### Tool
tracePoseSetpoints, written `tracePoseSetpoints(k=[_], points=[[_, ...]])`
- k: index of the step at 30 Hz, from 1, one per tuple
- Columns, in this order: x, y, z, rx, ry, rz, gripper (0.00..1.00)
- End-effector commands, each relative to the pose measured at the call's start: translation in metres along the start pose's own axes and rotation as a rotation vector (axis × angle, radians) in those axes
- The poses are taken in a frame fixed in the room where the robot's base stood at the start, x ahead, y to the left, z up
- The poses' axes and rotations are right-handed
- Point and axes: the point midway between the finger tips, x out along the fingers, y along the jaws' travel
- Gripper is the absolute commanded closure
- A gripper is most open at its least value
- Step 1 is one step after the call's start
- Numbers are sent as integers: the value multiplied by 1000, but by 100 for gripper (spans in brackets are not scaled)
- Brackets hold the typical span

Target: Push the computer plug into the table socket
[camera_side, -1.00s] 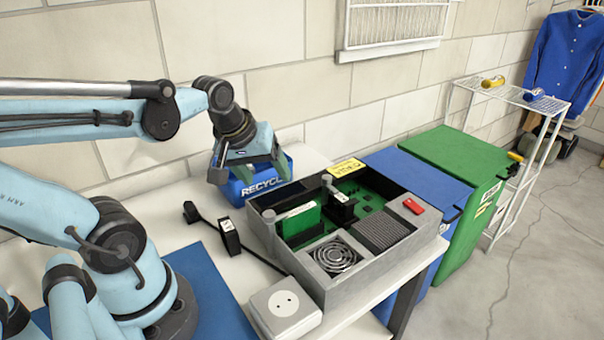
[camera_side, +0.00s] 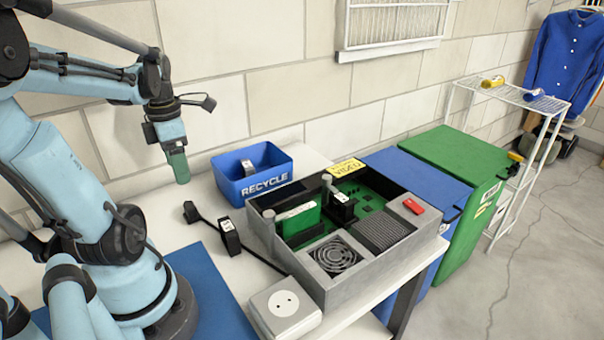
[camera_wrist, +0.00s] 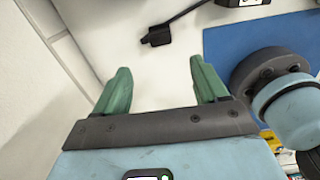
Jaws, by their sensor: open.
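The black computer plug (camera_side: 192,212) lies on the white table, its cord running right to a black block with a white label (camera_side: 229,238). It also shows in the wrist view (camera_wrist: 157,37), ahead of and between my fingertips. My gripper (camera_side: 182,181) is above the table behind the plug, pointing down. Its green fingers (camera_wrist: 160,75) are apart with nothing between them in the wrist view.
A blue recycle bin (camera_side: 265,188) with a small item inside stands right of my gripper. The open grey computer case (camera_side: 365,284) fills the table's right part. A blue mat (camera_side: 207,285) lies at the front left. A wall stands close behind.

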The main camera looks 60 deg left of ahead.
Motion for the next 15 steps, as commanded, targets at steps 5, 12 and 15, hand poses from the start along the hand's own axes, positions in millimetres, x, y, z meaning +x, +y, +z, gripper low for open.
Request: tracePoseSetpoints(k=[5, 12, 15], points=[[0, 2, -4, -52, 5, -9, 28], [0, 2, -3, -49, 5, -8, 28], [4, 2, -3, -48, 5, -8, 28]])
